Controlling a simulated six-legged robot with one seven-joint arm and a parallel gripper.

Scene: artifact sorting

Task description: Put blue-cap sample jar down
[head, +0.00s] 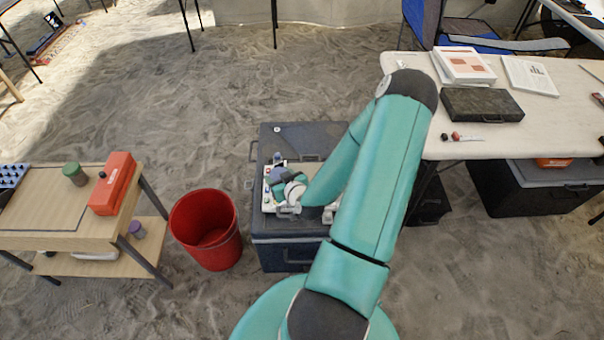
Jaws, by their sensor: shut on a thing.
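A small jar with a blue-violet cap (277,158) shows at the far left part of a white tray (267,205), which lies on a dark storage case. My gripper (277,168) is low over the tray, with its tip at this jar, and is shut on it. My wrist and forearm hide much of the tray. I cannot tell whether the jar's base touches the tray.
A red bucket (206,229) stands left of the dark case (288,250). A wooden side table (60,235) holds a green-capped jar (75,174) and a red-orange box (112,183). A purple-capped jar (137,229) is on its lower shelf. A white table (545,115) is at right.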

